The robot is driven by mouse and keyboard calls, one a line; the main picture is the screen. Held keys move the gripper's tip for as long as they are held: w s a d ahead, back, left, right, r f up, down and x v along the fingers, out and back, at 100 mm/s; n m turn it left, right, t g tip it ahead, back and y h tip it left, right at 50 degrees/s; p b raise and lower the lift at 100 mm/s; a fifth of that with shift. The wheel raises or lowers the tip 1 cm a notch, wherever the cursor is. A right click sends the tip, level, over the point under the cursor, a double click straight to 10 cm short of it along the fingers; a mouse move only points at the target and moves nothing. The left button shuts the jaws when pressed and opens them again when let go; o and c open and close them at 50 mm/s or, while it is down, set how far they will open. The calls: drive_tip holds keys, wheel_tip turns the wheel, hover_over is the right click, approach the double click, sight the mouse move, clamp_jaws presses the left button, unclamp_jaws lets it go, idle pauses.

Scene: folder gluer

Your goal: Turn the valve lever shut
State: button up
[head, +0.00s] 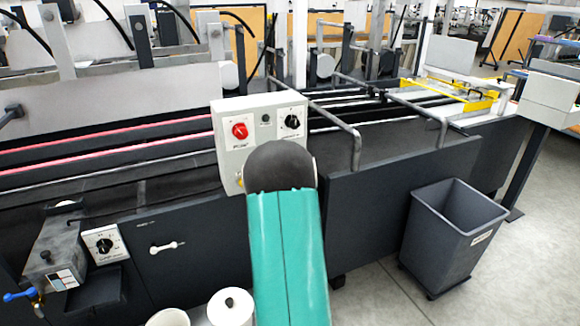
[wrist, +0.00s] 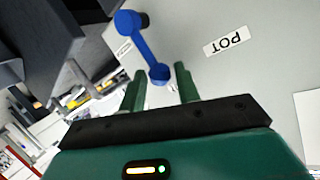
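The blue valve lever (wrist: 144,46) shows in the wrist view, running from a dark pivot at upper left down to a rounded end near my fingertips. My gripper (wrist: 160,80) is open, with one green finger on each side of that rounded end. I cannot tell whether the end is between the fingers or just beyond them; no contact is clear. In the head view a blue lever (head: 20,296) sits at the lower left, on a small brass-coloured fitting beside a grey glue unit (head: 58,262). My gripper is outside the head view.
A control box (head: 222,150) with red and black knobs stands behind my arm. A dial plate (head: 105,245) is next to the glue unit. A grey bin (head: 428,235) stands on the floor at right.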

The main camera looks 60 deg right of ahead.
drive_tip(key=v, duration=1.3)
drive_tip(key=shift+s+a, duration=0.15)
drive_tip(key=shift+a, duration=0.2)
drive_tip(key=shift+r, duration=0.15)
drive_tip(key=w+a+r+n+y, duration=0.2)
drive_tip(key=a+r+n+y, duration=0.1)
drive_tip(key=a, duration=1.1)
drive_tip(key=w+a+r+n+y, duration=0.2)
drive_tip(key=a+r+n+y, duration=0.1)
drive_tip(key=a, duration=1.1)
drive_tip(key=s+a+n+g+y, duration=0.1)
drive_tip(key=s+a+n, duration=0.3)
drive_tip(key=s+a, duration=0.4)
drive_tip(key=s+a+n+g+y, duration=0.2)
drive_tip(key=s+a, duration=0.5)
drive_tip(key=a, duration=0.8)
drive_tip(key=shift+s+a+f+n+g+y, duration=0.15)
drive_tip(key=shift+s+a+n+g+y, duration=0.2)
drive_tip(key=shift+n+y, duration=0.65)
